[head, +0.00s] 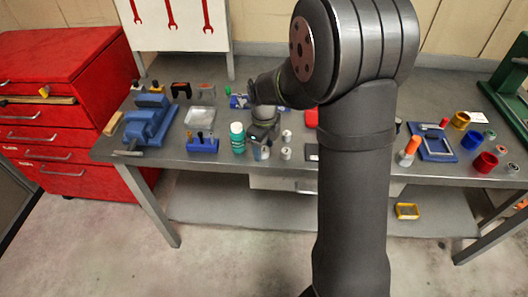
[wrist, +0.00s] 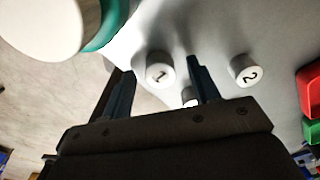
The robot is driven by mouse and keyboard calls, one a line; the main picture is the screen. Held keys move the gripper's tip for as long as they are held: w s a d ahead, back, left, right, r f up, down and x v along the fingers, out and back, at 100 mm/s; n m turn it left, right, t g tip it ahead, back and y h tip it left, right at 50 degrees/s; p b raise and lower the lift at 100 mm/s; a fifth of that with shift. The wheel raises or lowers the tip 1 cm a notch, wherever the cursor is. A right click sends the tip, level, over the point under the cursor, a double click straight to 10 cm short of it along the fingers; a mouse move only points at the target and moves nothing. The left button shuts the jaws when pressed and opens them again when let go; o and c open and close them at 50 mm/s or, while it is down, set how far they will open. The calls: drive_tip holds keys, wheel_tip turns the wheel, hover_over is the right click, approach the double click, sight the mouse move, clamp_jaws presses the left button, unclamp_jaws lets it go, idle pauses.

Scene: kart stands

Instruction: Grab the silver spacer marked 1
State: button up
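The silver spacer marked 1 (wrist: 160,72) stands with its numbered end facing the camera in the wrist view. It lies between the two fingertips of my gripper (wrist: 161,70), with a gap on each side. My gripper is open, and nothing is gripped. A second silver spacer marked 2 (wrist: 246,72) stands to the right, outside the right finger. Another small pale cylinder (wrist: 189,97) is partly hidden by that finger and the gripper body. In the head view my gripper (head: 262,143) is low over the bench, and I cannot read any numbers there.
A teal bottle (head: 237,138) stands close left of my gripper; a large white round top with teal below (wrist: 45,25) fills the wrist view's upper left. Red (wrist: 311,88) and green (wrist: 312,130) items lie at the right. A blue holder (head: 203,146) stands further left on the bench.

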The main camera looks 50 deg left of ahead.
drive_tip(key=c, duration=1)
drive_tip(key=shift+r, duration=0.1)
